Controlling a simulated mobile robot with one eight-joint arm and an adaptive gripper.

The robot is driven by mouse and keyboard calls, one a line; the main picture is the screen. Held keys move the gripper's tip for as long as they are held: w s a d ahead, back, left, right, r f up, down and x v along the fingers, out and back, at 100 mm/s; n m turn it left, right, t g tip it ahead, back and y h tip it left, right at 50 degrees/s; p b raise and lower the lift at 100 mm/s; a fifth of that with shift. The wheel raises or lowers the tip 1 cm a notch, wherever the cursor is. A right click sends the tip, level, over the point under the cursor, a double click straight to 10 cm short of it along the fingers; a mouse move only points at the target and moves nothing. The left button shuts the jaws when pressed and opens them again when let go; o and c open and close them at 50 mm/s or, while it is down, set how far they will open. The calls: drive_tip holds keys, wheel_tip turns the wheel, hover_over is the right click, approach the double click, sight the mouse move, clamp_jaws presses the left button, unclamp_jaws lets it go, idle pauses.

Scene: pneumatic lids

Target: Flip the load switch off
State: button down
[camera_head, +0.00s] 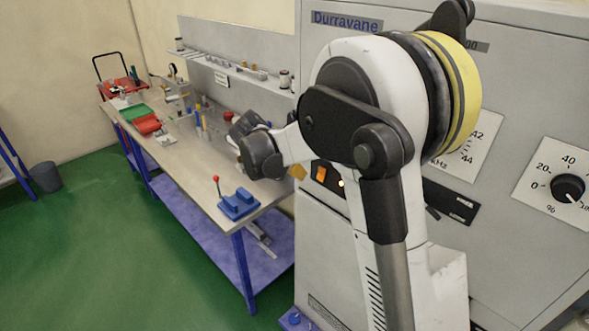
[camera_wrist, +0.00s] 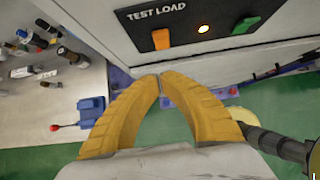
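The load switch (camera_wrist: 161,39) is an orange rocker in a black plate under the words "TEST LOAD" on the grey machine in the wrist view. It also shows in the head view (camera_head: 321,174), just right of my gripper (camera_head: 298,172). A lit yellowish lamp (camera_wrist: 203,28) sits right of the switch. In the wrist view my gripper (camera_wrist: 159,77) has its two yellow fingers bowed, with the tips meeting. Nothing shows between them. The tips appear just below the switch in the picture; I cannot tell whether they touch the machine.
A workbench (camera_head: 190,165) with several tools and a blue block with a red-knobbed lever (camera_head: 238,204) stands at left. The green floor in front is clear.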

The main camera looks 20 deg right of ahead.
sight(321, 174)
drive_tip(key=d+f, duration=0.1)
drive_tip(key=d, duration=0.1)
drive_tip(key=w+d+f, duration=0.1)
drive_tip(key=d+f, duration=0.1)
drive_tip(key=w+d+f, duration=0.1)
drive_tip(key=d+f, duration=0.1)
drive_tip(key=shift+w+p, duration=0.1)
drive_tip(key=shift+p, duration=0.25)
drive_tip(key=b, duration=0.1)
drive_tip(key=f+h+b, duration=0.1)
drive_tip(key=b, duration=0.1)
drive_tip(key=shift+w+d+f, duration=0.15)
drive_tip(key=shift+d, duration=0.2)
drive_tip(key=shift+r+t+h, duration=0.25)
drive_tip(key=shift+t+h, duration=0.05)
drive_tip(key=shift+d+r, duration=0.1)
drive_tip(key=shift+r, duration=0.05)
